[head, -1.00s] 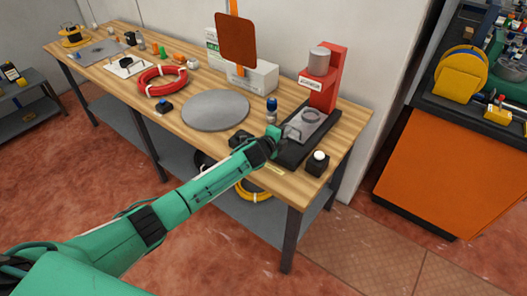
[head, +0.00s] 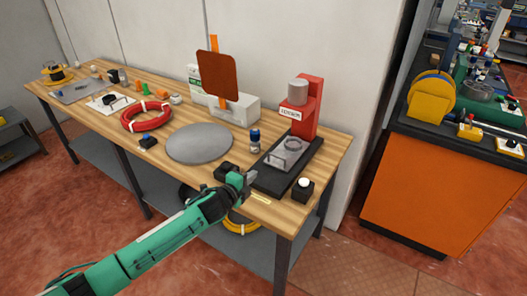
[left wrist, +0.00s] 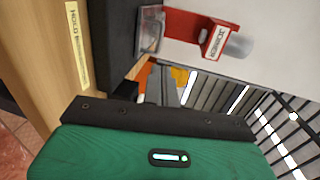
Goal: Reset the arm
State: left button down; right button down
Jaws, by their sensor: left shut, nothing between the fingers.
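My left gripper (head: 246,180) is green and grey, shut and empty, above the front edge of the wooden workbench, just in front of the black base of the red dispenser (head: 306,108). A clear part with a ring (head: 287,152) sits on that black base (head: 262,178), apart from my gripper. In the left wrist view the shut fingers (left wrist: 163,82) show beyond the green gripper body, with the red dispenser (left wrist: 190,27) tilted above them. My right gripper is in neither view.
The bench top (head: 97,122) holds a round grey plate (head: 200,143), a red cable coil (head: 146,117), a small blue-capped bottle (head: 254,142) and a black box with a white button (head: 303,188). An orange cabinet (head: 415,190) stands to the right, with open floor between.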

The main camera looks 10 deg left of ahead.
pick_arm(q)
jog(key=s+a+f+n+g+y, duration=0.15)
jog(key=s+n+g, duration=0.4)
jog(key=s, duration=0.95)
jog(key=s+a+f+n+g+y, duration=0.1)
jog(key=s+f+n+g+y, duration=0.15)
jog(key=s+n, duration=0.85)
jog(key=s+a+f+n+g+y, duration=0.1)
jog(key=s+a+f+n+g, duration=0.2)
jog(key=s, duration=1.5)
notch_tip(320, 180, down, 29)
jog(key=d+g, duration=0.1)
jog(key=d, duration=0.1)
jog(key=s+a+f+g, duration=0.1)
jog(key=s+a+f, duration=0.1)
jog(key=s+f, duration=0.7)
jog(key=s+a+f, duration=0.2)
jog(key=s+f, duration=0.8)
jog(key=f, duration=0.3)
jog(key=shift+g, duration=0.4)
jog(key=shift+s, duration=0.1)
